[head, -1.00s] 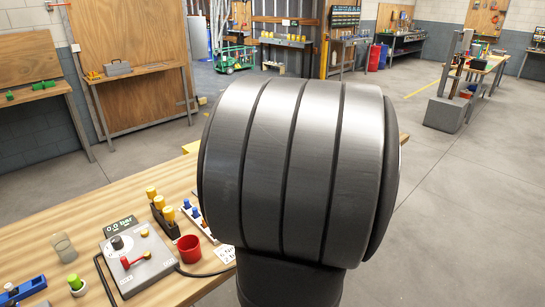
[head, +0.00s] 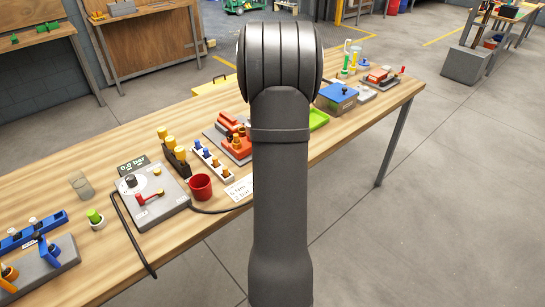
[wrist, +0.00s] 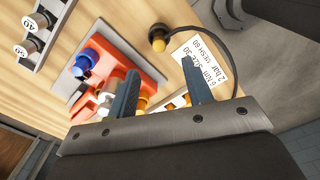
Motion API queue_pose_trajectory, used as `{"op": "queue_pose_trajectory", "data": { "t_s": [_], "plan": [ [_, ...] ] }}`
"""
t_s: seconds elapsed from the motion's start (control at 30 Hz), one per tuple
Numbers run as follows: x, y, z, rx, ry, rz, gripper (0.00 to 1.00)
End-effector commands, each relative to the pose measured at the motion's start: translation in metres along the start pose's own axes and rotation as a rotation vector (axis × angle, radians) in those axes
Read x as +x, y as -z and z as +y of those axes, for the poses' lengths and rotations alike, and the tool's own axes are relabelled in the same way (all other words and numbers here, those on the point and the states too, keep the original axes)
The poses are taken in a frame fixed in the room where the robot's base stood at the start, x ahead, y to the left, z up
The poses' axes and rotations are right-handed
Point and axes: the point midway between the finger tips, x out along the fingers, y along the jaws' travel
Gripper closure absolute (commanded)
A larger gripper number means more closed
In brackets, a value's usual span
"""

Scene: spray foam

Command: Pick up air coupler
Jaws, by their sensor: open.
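In the wrist view, a dark round fitting with a brass-yellow end (wrist: 157,38), likely the air coupler, lies on the wooden table at the end of a black hose (wrist: 225,32). My gripper (wrist: 160,70) is open, with its two blue-grey fingers apart and nothing gripped between the tips. In the picture the fitting is just above the gap between the fingertips, clear of both. In the head view my arm hides the gripper and the fitting; the black hose (head: 215,211) runs from the grey control box (head: 150,196) toward the arm.
A printed label card (wrist: 203,62) lies beside the fingers. An orange fixture (wrist: 110,75) on a grey plate, with blue and white parts, is left of the gripper. A red cup (head: 201,187) and a white rack (head: 211,160) stand near the control box.

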Motion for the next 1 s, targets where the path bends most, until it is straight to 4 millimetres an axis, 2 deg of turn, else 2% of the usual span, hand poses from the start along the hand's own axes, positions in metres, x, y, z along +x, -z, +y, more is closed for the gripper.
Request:
{"op": "queue_pose_trajectory", "data": {
  "t_s": [0.03,0.2,0.47,0.7,0.83,1.0],
  "plan": [
    [0.013,0.0,-0.001,0.001,0.005,0.001,0.54],
    [0.042,0.0,-0.001,0.001,0.003,0.001,0.54],
    [0.061,0.0,0.0,0.002,0.001,0.0,0.54],
    [0.096,0.002,0.001,0.003,0.002,0.0,0.54],
    [0.106,0.002,0.002,0.003,0.0,-0.001,0.54],
    [0.107,0.002,0.002,0.003,-0.001,-0.001,0.54]
  ]
}}
